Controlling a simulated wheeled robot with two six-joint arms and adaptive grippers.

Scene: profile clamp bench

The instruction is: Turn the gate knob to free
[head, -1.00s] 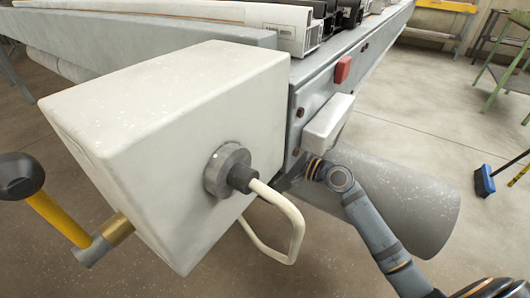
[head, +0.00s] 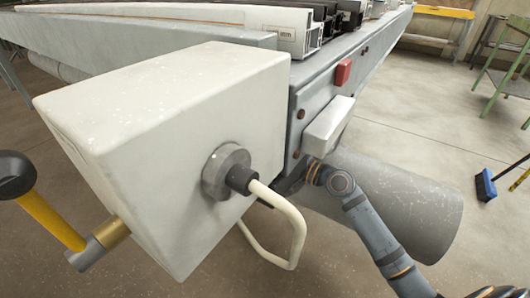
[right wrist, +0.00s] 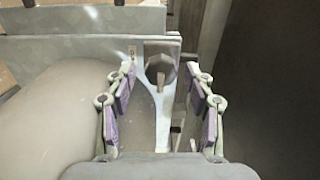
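In the right wrist view a grey faceted knob (right wrist: 161,66) sits in front of a pale plate (right wrist: 171,46) with small markings too fine to read. My right gripper (right wrist: 160,82) is open. Its purple-padded fingers stand to the left and right of the knob, apart from it as far as I can tell. In the head view my right gripper (head: 289,186) shows only as a dark part beside the bench end, under the small white box; its fingers and the knob are hidden there. My left gripper is in neither view.
A large white housing (head: 150,130) with a bent pale cable (head: 285,215) and a yellow-armed crank (head: 50,219) fills the left. A grey cylinder (head: 410,205) lies beyond my right arm. A red block (head: 343,72) is on the bench side.

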